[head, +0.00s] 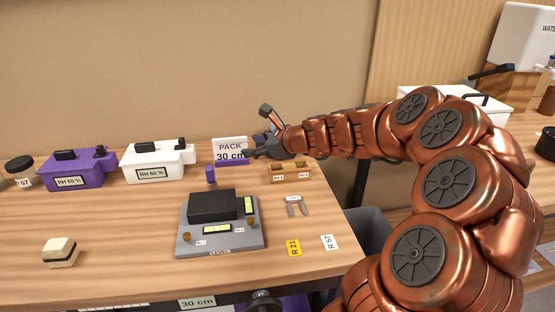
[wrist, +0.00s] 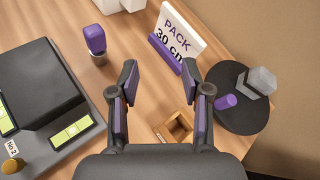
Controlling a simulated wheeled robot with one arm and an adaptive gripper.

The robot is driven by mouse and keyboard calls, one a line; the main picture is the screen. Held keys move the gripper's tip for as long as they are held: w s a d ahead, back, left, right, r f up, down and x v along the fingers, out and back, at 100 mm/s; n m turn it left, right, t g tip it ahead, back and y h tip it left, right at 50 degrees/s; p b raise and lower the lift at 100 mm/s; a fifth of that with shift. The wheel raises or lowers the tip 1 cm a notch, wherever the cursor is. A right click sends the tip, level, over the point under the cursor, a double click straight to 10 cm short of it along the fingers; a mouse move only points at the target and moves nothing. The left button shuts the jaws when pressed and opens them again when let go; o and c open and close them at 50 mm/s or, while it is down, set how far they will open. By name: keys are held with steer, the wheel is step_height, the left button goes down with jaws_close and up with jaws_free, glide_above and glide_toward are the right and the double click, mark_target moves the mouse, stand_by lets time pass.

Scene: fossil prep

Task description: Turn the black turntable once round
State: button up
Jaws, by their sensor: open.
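The black turntable (wrist: 234,118) is a round dark disc at the right of the wrist view. A grey faceted block (wrist: 262,80) stands near its far right edge, and a short purple piece (wrist: 226,101) is at its left part. My gripper (wrist: 160,80) is open and empty, with its purple-padded fingers spread to the left of the disc; the right finger is close to the disc's left edge in the picture. I cannot tell whether they touch. In the head view my gripper (head: 257,131) is at the table's back, and I cannot make out the disc there.
A "PACK 30 cm" sign (wrist: 176,38) stands just beyond my fingers. A small wooden box (wrist: 179,127) lies below them. A purple-topped post (wrist: 95,40) and a grey levelling device (head: 188,239) are to the left. Purple (head: 72,170) and white (head: 158,158) boxes stand farther left.

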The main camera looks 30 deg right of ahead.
steer(key=d+f+m+h, duration=0.1)
steer(key=d+m, duration=0.1)
steer(key=d, duration=0.2)
steer(key=d+f+m+h+b, duration=0.1)
steer(key=d+f+m, duration=0.1)
steer(key=d, duration=0.2)
steer(key=d+f+m+t+h, duration=0.1)
steer(key=d+m, duration=0.2)
steer(key=d, duration=0.1)
steer(key=shift+w+d+f+b, duration=0.3)
steer(key=shift+w+f+b, duration=0.05)
steer(key=shift+w+d+f, duration=0.1)
steer(key=shift+w, duration=0.1)
steer(key=shift+b+x, duration=0.5)
steer(key=shift+x, duration=3.05)
jaws_close()
